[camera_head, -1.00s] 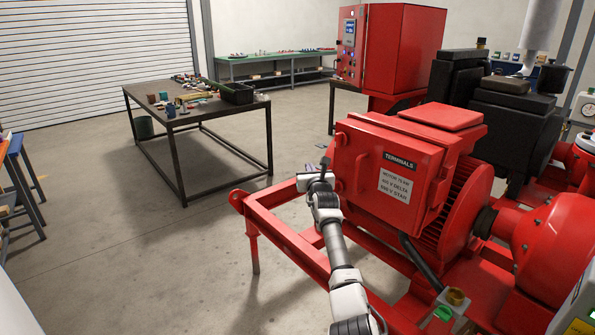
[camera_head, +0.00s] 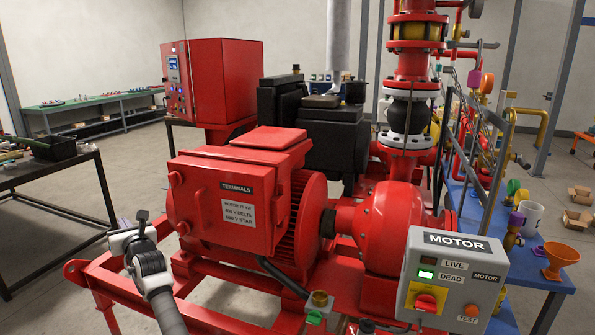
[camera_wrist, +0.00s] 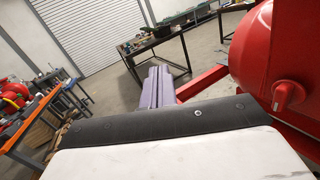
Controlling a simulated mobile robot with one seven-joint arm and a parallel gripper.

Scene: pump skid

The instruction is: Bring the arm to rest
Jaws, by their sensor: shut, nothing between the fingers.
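My gripper (camera_head: 131,222) is at the end of my arm, at the lower left of the head view, in front of the red frame rail and left of the red motor terminal box (camera_head: 222,203). Its fingers (camera_wrist: 158,86) show purple-grey in the wrist view, together, with nothing between them. They point away over open floor toward a dark table. In the wrist view a red housing with a round knob (camera_wrist: 285,95) is close on the right. I cannot tell the exact gap to it.
The red skid frame (camera_head: 75,268) runs below my arm. A dark work table (camera_head: 60,220) stands at the left. A grey MOTOR panel (camera_head: 450,280), its DEAD lamp green, stands right front. A blue bench (camera_head: 555,280) holds an orange funnel (camera_head: 557,260).

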